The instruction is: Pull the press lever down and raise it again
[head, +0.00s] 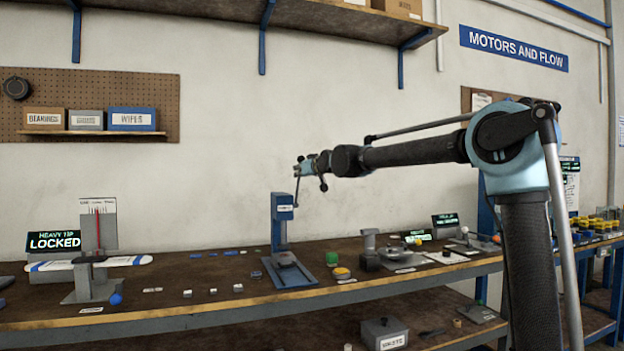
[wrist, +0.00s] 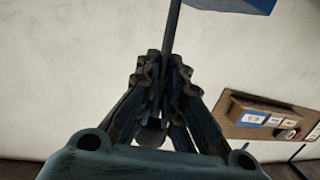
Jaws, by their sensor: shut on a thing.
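The blue press (head: 279,225) stands on the workbench in the middle of the head view, with its base plate (head: 288,272) reaching toward the front edge. Its thin dark lever (head: 297,190) rises steeply from the press head. My gripper (head: 300,168) is above the press head, at the top of the lever. In the wrist view, my gripper's fingers (wrist: 165,75) are closed around the dark lever rod (wrist: 173,28), which runs up to the blue press head (wrist: 235,4). A dark rounded end (wrist: 150,135) shows between the fingers. The fingers hide part of the lever.
A stand with a red-marked gauge (head: 98,225) and a "LOCKED" display (head: 54,241) are at left. A green block (head: 332,259) and several small parts lie right of the press. A shelf (head: 260,12) hangs above.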

